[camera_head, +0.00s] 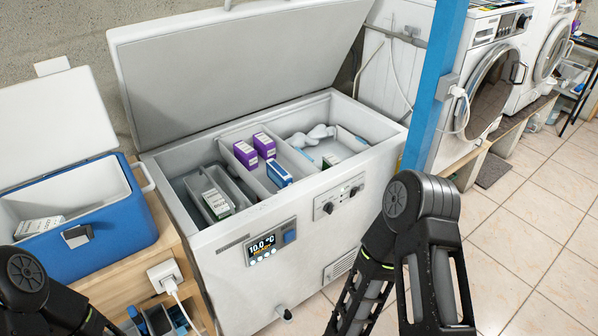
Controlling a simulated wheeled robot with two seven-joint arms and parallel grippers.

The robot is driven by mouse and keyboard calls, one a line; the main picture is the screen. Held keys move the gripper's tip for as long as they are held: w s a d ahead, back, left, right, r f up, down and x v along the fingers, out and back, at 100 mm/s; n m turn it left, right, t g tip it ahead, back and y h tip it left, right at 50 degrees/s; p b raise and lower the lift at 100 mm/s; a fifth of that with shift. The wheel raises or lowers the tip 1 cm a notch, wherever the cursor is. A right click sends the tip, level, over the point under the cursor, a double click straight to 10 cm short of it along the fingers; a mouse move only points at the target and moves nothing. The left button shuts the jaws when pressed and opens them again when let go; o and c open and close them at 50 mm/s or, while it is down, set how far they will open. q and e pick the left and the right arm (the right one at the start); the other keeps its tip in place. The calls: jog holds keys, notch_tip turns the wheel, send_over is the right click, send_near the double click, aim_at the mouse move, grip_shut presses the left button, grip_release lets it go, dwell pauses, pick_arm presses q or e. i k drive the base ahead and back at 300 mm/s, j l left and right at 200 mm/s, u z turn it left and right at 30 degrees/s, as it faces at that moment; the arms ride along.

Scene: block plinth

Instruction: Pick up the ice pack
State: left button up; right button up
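The open white chest freezer (215,262) stands in the middle with its lid raised. A blue block with a pale label (279,174) lies in its middle compartment; it may be the ice pack, but I cannot tell for sure. White lumpy shapes (312,136) and a small pale box (331,160) lie in the right compartment. Parts of my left arm show at the lower left and of my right arm at the lower right, in front of the freezer. Both grippers are outside the picture.
Two purple boxes (245,154) stand in the middle compartment, and a pale box (217,204) is in the left one. An open blue cooler (113,233) sits on a wooden bench at the left. A blue post (434,88) rises right of the freezer. Tiled floor (540,225) is clear at the right.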

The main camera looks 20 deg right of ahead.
aim_at(275, 173)
jog(key=i+l+z, duration=0.2)
jog(key=l, duration=0.3)
jog(key=i+l+z, duration=0.25)
jog(key=l, duration=0.2)
jog(key=i+l+z, duration=0.2)
jog(key=i+l, duration=0.15)
